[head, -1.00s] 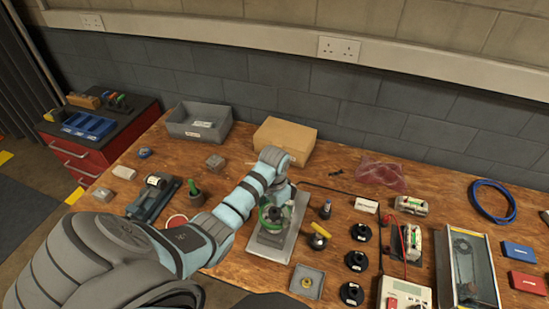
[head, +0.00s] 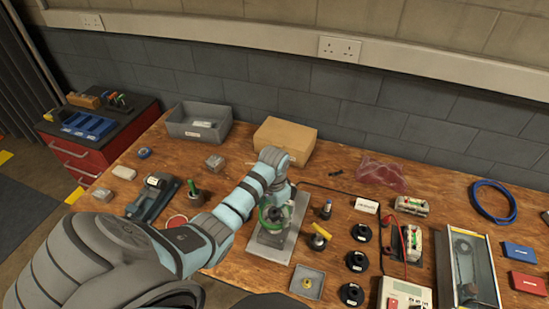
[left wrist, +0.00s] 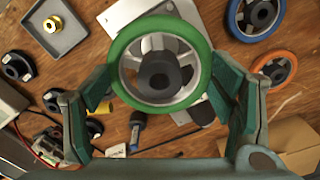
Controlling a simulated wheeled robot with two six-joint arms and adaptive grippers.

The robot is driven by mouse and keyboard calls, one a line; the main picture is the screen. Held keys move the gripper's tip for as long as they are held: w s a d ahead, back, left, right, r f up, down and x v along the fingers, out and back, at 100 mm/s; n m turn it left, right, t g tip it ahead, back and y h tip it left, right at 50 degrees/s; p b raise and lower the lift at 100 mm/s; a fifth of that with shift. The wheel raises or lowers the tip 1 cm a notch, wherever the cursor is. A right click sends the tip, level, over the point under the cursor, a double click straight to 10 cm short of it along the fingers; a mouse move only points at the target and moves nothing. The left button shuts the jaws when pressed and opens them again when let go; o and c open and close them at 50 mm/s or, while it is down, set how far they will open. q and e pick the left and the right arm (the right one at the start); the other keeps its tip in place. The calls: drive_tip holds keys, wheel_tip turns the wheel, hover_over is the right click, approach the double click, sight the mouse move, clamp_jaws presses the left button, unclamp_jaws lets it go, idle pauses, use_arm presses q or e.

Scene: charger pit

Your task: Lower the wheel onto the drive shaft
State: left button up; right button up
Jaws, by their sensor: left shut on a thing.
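The green-rimmed wheel (head: 264,218) has grey spokes and a dark hub. It is over a dark unit on a pale metal plate (head: 262,254) in the middle of the bench. My left gripper (head: 276,203) is shut on the wheel from above. In the left wrist view its two fingers (left wrist: 160,86) flank the green wheel (left wrist: 150,26) on both sides. The drive shaft is hidden under the wheel and hub, so I cannot tell whether the hub is around it. My right gripper is out of view.
Blue-rimmed (left wrist: 262,14) and orange-rimmed (left wrist: 275,70) wheels lie nearby. A cardboard box (head: 285,138) stands behind. A meter (head: 404,293) is farther right.

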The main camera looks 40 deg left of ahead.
sight(274, 221)
use_arm(q)
drive_tip(key=shift+f+b, duration=1.75)
drive_tip(key=shift+f, duration=1)
idle(0.4)
drive_tip(key=shift+f, duration=0.2)
idle(0.6)
drive_tip(key=o, duration=1.4)
drive_tip(key=shift+c, duration=0.2)
drive_tip(key=c, duration=0.3)
